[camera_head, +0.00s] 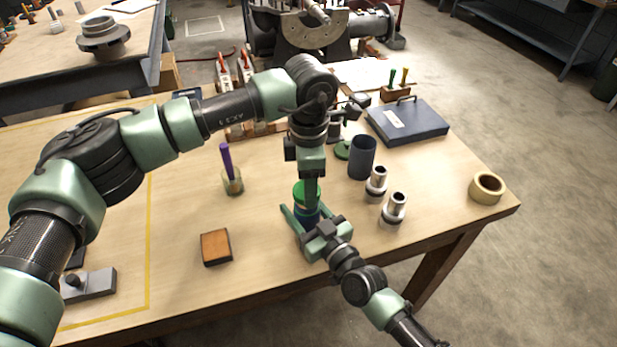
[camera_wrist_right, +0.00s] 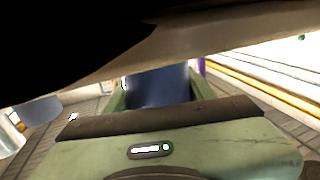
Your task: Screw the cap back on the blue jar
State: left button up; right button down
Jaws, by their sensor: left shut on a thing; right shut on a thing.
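The blue jar (camera_head: 312,214) stands upright on the wooden table, right of centre. The green cap (camera_head: 299,191) sits at its mouth; how far it is seated I cannot tell. My left gripper (camera_head: 308,194) points down from above and is shut on the cap, its fingers partly hiding it. My right gripper (camera_head: 309,214) comes in low from the front and is shut around the jar's body. The right wrist view shows the jar (camera_wrist_right: 155,86) between the green fingers; the cap is not visible there.
A cup with a purple marker (camera_head: 231,180) and a wooden block (camera_head: 215,247) are left of the jar. A dark cylinder (camera_head: 362,158) and two metal fittings (camera_head: 394,208) stand close on the right. A blue case (camera_head: 407,122) and tape roll (camera_head: 487,187) lie farther right.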

aim_at(307, 216)
dwell(0.5)
pick_arm(q)
jog(key=shift+f, duration=0.9)
jog(key=shift+f, duration=0.6)
